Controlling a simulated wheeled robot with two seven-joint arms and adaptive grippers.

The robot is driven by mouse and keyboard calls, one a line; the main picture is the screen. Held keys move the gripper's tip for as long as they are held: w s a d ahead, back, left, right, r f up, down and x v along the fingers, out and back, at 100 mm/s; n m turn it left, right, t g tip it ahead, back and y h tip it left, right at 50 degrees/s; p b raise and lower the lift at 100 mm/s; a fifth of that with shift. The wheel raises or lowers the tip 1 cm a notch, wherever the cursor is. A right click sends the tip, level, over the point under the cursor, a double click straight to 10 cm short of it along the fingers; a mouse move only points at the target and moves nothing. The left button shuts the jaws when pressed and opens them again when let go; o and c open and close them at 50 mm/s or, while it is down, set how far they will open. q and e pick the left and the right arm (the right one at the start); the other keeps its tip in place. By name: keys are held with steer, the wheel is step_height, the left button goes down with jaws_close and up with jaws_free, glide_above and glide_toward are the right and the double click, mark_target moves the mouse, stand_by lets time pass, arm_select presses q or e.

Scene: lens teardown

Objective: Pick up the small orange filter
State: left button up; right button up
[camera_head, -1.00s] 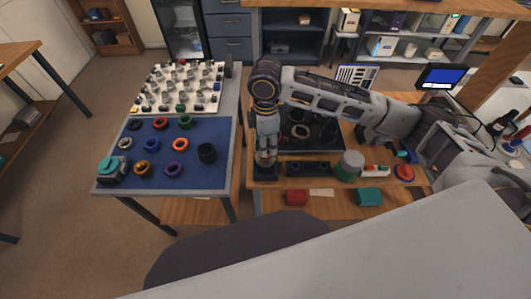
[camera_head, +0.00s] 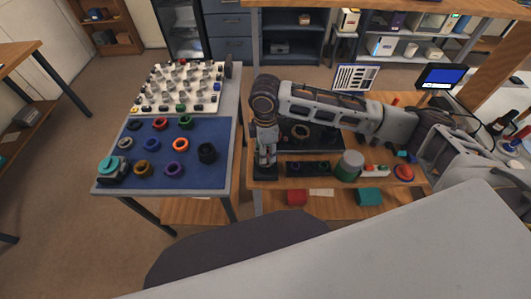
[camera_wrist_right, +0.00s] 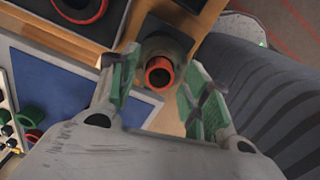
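In the right wrist view, a small orange ring (camera_wrist_right: 158,72), which looks like the small orange filter, sits at the top of a dark round holder (camera_wrist_right: 163,48). My right gripper (camera_wrist_right: 158,88) is open, with its green-padded fingers on either side of the ring and apparently apart from it. In the head view my right gripper (camera_head: 265,158) points down over a black base (camera_head: 265,172) at the bench's left edge, hiding the ring. Another orange ring (camera_head: 180,144) lies on the blue mat (camera_head: 215,130). My left gripper is out of view.
Several coloured rings and a teal-topped device (camera_head: 112,168) stand on the left table's mat. A white board of small parts (camera_head: 150,78) lies behind. Right of my gripper are a black case (camera_head: 308,168) and a green-and-white jar (camera_head: 349,165). A gap separates the tables.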

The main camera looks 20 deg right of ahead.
steer(key=c, duration=0.6)
steer(key=shift+r, duration=0.5)
step_height(320, 180, up, 8)
steer(key=shift+f, duration=0.15)
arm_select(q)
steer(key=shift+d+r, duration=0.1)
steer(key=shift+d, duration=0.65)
arm_select(e)
steer(key=shift+r, duration=0.7)
